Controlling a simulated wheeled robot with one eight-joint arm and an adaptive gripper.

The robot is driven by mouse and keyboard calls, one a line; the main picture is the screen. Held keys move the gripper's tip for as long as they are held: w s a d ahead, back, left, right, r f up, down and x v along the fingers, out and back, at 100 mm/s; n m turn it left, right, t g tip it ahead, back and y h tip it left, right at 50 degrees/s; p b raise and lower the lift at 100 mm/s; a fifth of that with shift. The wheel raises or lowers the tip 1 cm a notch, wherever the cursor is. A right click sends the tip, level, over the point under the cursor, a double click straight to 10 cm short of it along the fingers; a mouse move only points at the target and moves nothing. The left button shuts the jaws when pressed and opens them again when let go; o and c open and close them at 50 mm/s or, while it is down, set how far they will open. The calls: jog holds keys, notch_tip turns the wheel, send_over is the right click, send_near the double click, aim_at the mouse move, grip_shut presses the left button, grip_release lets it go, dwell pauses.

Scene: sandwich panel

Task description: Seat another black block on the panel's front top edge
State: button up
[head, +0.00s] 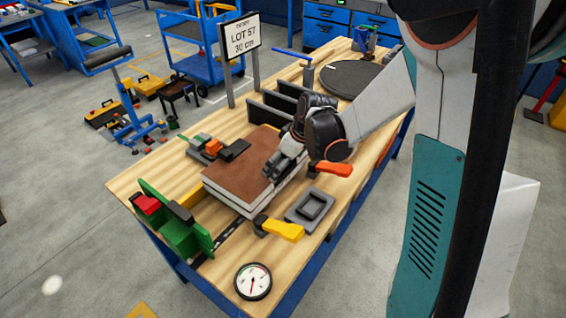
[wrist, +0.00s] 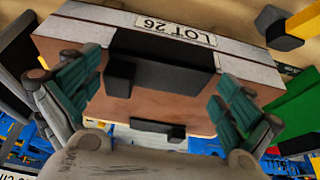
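The panel (head: 236,164) lies on the workbench, with a brown top and pale layered sides. In the wrist view its LOT 26 label (wrist: 176,30) is on the side at the top. I cannot tell whether the block rests on the panel. Another black block (wrist: 158,130) is at the panel's opposite edge; it also shows in the head view (head: 234,150). In the head view my gripper (head: 278,166) hides the held block.
A green stand (head: 185,232) is left of the panel. A yellow-handled clamp (head: 284,231), grey tray (head: 310,208) and dial gauge (head: 253,281) lie in front. Black slotted uprights (head: 270,115) and a LOT 57 sign (head: 240,38) stand behind; a round dark disc (head: 352,80) lies farther back.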

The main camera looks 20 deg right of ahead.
jog(key=v, duration=1.2)
dwell(0.5)
jog(key=s+a+r+m+t+h, duration=0.1)
jog(key=s+r+m, duration=0.1)
jog(key=s, duration=0.7)
jog(key=s+a+r+m+t+h, duration=0.1)
jog(key=s+m, duration=0.4)
jog(key=s, duration=0.5)
notch_tip(320, 180, up, 2)
jog(key=shift+s+a+r+t+h, duration=0.15)
jog(key=shift+a+t+h, duration=0.2)
jog(key=shift+t, duration=0.45)
